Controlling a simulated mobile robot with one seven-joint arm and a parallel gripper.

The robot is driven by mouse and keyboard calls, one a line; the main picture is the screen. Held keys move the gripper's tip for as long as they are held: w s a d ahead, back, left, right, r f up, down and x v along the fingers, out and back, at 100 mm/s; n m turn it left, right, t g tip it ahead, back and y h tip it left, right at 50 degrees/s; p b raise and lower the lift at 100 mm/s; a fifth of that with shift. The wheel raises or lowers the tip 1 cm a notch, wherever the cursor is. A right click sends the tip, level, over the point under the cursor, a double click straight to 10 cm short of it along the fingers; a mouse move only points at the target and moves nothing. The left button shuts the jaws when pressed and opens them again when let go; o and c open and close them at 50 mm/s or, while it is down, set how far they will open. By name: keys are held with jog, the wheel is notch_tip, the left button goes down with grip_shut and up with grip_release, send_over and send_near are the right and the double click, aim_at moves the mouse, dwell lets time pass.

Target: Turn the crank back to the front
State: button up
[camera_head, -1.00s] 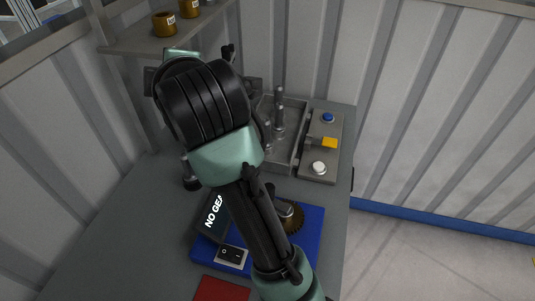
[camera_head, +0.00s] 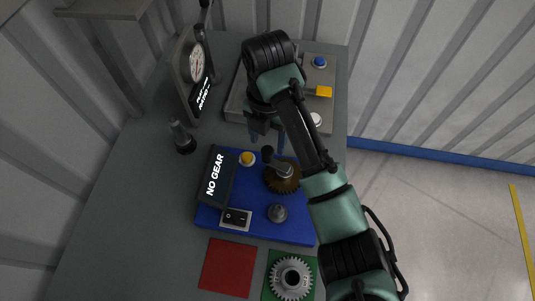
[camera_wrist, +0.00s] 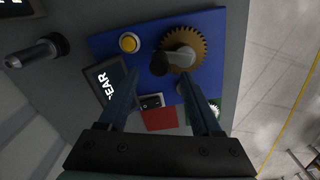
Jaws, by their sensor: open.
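The crank (camera_head: 284,172) is a grey arm with a black knob (camera_head: 267,153), mounted on top of a brown toothed gear (camera_head: 282,185) on the blue base (camera_head: 265,229). The knob points to the back left in the head view. In the wrist view the crank (camera_wrist: 179,57) and its knob (camera_wrist: 158,65) show between and just beyond my fingertips. My gripper (camera_head: 267,138) is open and empty, pointing down behind the knob in the head view. In the wrist view its two fingers (camera_wrist: 160,76) stand apart; I cannot tell their height over the knob.
The blue base also carries a "NO GEAR" display (camera_head: 216,175), a yellow button (camera_head: 247,158), a black switch (camera_head: 236,217) and a grey peg (camera_head: 277,212). A loose-looking grey gear (camera_head: 292,278) sits on a green pad beside a red pad (camera_head: 228,267). A gauge panel (camera_head: 190,75) stands behind.

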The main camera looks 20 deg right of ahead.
aim_at(268, 149)
notch_tip(268, 149, down, 6)
jog(key=shift+r+p, duration=0.1)
jog(key=shift+p, duration=0.45)
jog(key=shift+c, duration=0.3)
grip_shut()
